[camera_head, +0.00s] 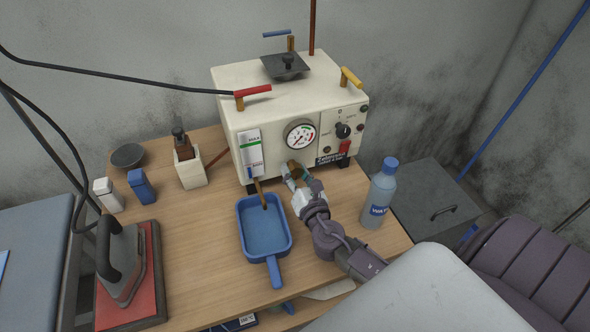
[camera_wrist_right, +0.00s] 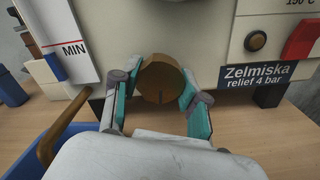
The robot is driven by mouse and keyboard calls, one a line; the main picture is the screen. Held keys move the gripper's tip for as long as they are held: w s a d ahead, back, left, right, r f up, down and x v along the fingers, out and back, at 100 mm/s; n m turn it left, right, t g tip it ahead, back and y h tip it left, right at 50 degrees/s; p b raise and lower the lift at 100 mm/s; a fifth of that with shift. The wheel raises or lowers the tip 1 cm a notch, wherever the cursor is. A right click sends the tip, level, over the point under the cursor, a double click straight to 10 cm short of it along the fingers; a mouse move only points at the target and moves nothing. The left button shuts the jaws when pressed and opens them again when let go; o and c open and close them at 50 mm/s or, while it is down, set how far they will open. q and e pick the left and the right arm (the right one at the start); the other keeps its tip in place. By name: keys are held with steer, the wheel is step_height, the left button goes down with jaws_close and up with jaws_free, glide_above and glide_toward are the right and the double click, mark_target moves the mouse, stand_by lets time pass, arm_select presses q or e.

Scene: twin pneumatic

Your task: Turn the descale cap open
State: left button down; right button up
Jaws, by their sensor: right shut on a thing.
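The descale cap is a round brown knob low on the front of the cream steam unit (camera_head: 262,128). In the right wrist view the cap (camera_wrist_right: 160,82) sits between my right gripper's fingers, with a dark slot mark low on its face. My right gripper (camera_head: 296,175) is shut on the cap, one teal-padded finger on each side; it also shows in the right wrist view (camera_wrist_right: 158,97). In the head view the gripper partly hides the cap (camera_head: 294,168). My left gripper is not in view.
A blue tray (camera_head: 242,240) stands on the wooden table below a brown spout. A water bottle (camera_head: 379,195) stands to the right of my right arm. An iron (camera_head: 122,265) rests on a red pad at left. A gauge (camera_head: 300,136) sits above the cap.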

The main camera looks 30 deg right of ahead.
steer(key=shift+n, duration=0.7)
steer(key=shift+f, duration=0.15)
steer(key=o, duration=1.1)
steer(key=shift+o, duration=0.2)
steer(key=shift+s, duration=0.1)
steer(key=v, duration=1.2)
